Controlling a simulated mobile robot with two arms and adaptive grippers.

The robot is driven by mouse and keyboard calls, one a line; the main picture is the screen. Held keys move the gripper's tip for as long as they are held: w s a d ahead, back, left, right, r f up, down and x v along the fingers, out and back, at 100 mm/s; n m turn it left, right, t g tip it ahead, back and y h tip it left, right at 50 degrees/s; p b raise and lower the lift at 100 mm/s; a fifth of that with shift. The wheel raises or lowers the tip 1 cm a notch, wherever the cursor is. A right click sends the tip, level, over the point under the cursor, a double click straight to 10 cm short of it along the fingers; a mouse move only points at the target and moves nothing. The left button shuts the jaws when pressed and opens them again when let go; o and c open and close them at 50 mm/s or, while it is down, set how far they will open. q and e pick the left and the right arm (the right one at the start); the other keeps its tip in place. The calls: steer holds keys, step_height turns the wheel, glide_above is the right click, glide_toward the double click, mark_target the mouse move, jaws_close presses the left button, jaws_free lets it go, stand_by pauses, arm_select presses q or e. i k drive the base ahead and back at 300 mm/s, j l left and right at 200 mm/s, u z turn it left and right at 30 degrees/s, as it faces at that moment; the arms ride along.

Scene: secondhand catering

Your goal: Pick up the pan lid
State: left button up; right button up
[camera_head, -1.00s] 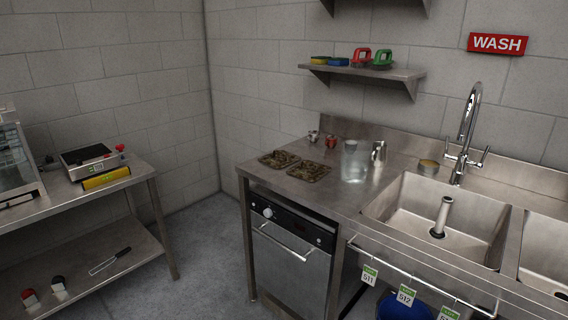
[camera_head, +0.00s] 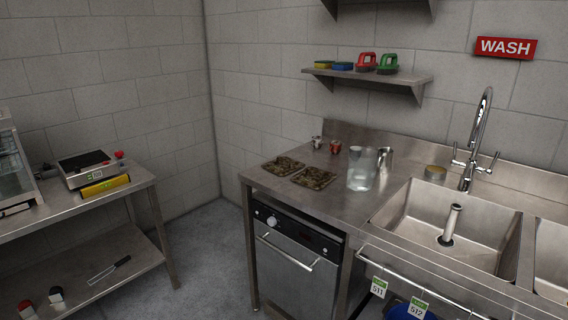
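I see nothing that I can clearly name as a pan lid in the head view. Neither of my grippers is in view. Two dark patterned trays lie flat on the counter, one on the left (camera_head: 283,165) and one on the right (camera_head: 314,178).
A clear jug (camera_head: 362,168) and a metal cup (camera_head: 386,158) stand beside the sink (camera_head: 415,225). A wall shelf (camera_head: 400,77) holds sponges and brushes. A side table (camera_head: 75,210) with a scale (camera_head: 88,165) is at left. Floor between (camera_head: 205,245) is clear.

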mark_target(282, 165)
steer(key=i+j+z, duration=0.1)
steer(key=i+j, duration=0.2)
steer(key=i+j+z, duration=0.1)
steer(key=i+j, duration=0.15)
steer(key=j, duration=0.15)
steer(key=i+j+z, duration=0.1)
steer(key=i+j, duration=0.2)
steer(key=i+j+z, duration=0.1)
steer(key=i+j, duration=0.15)
steer(key=j, duration=0.2)
steer(key=i+j, duration=0.25)
steer(key=j, duration=0.15)
steer(key=i+j+z, duration=0.15)
steer(key=j, duration=0.25)
steer(key=i, duration=0.05)
